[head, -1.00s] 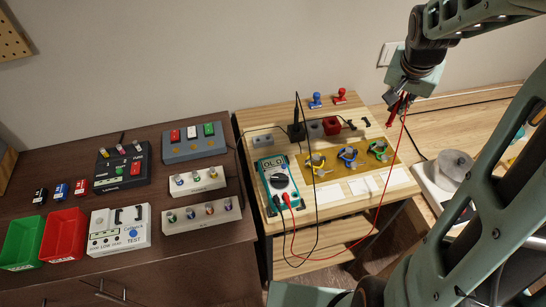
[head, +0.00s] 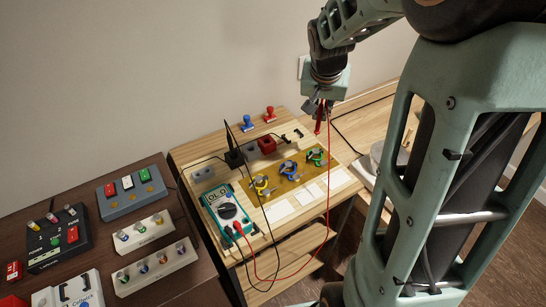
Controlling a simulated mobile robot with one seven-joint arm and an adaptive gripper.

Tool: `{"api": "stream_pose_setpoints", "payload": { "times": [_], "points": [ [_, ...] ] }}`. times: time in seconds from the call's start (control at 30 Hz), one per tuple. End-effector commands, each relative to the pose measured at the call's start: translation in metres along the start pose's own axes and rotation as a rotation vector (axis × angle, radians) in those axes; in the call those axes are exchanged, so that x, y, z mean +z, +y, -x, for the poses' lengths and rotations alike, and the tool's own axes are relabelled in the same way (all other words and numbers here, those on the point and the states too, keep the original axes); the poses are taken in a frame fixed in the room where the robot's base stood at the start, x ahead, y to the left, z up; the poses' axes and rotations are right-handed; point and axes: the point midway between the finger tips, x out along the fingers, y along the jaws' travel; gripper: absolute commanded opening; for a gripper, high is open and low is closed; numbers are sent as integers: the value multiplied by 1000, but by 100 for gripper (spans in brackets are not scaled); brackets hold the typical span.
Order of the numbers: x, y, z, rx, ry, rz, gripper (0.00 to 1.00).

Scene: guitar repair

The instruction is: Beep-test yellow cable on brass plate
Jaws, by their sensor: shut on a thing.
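My gripper (head: 321,106) is shut on the red probe (head: 319,122), tip down, above the right end of the brass plate (head: 270,193); I cannot tell whether the probe touches anything. The yellow cable (head: 261,184) is a coil on the left of the plate, left of the blue coil (head: 288,168) and the green coil (head: 315,156). The teal multimeter (head: 222,221) lies left of the plate and its display seems to read "OLΩ". A red lead (head: 329,185) runs from it up to the probe. The black probe (head: 230,140) stands upright in a dark block behind the meter.
White cards (head: 279,211) lie in front of the plate. Blue (head: 247,124) and red (head: 270,114) stamps stand at the back. A dark cabinet (head: 150,208) with several test boxes is on the left. The red lead hangs past the front edge.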

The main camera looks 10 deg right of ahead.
Motion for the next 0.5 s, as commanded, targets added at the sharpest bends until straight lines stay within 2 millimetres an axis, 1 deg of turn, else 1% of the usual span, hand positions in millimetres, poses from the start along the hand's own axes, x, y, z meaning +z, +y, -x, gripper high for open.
{"api": "stream_pose_setpoints", "payload": {
  "times": [0.17,0.3,0.4,0.5],
  "points": [
    [20,-36,10,-22,-39,0,0],
    [47,-71,22,-37,-88,-4,0],
    [68,-93,30,-43,-123,-9,0],
    [85,-109,38,-45,-151,-12,0]
  ]
}}
